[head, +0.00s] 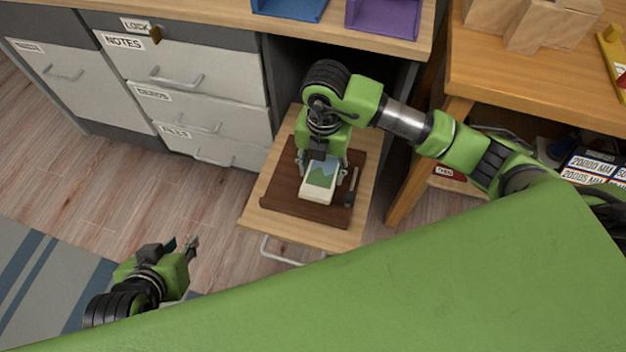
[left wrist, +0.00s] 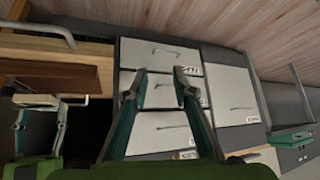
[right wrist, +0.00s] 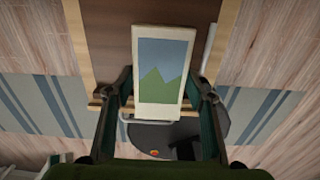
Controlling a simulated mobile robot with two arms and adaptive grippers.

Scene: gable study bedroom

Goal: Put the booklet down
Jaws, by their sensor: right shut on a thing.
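The booklet (head: 317,186) is a small cream block with a green and blue landscape cover. My right gripper (head: 322,171) is shut on it from above. In the right wrist view the booklet (right wrist: 162,65) lies between the two fingers, picture side showing. It is over the dark brown board (head: 285,194) on the pulled-out wooden surface; I cannot tell whether it touches the board. In the left wrist view its pale edge (left wrist: 35,100) shows beside the board (left wrist: 60,76). My left gripper (head: 191,245) is open and empty, over the floor at lower left; its fingers (left wrist: 160,75) stand apart.
Grey drawers labelled NOTES (head: 190,75) stand to the left. Blue (head: 288,6) and purple (head: 385,17) trays sit on the desk above. A wooden table (head: 520,70) stands at right. Floor at left is clear.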

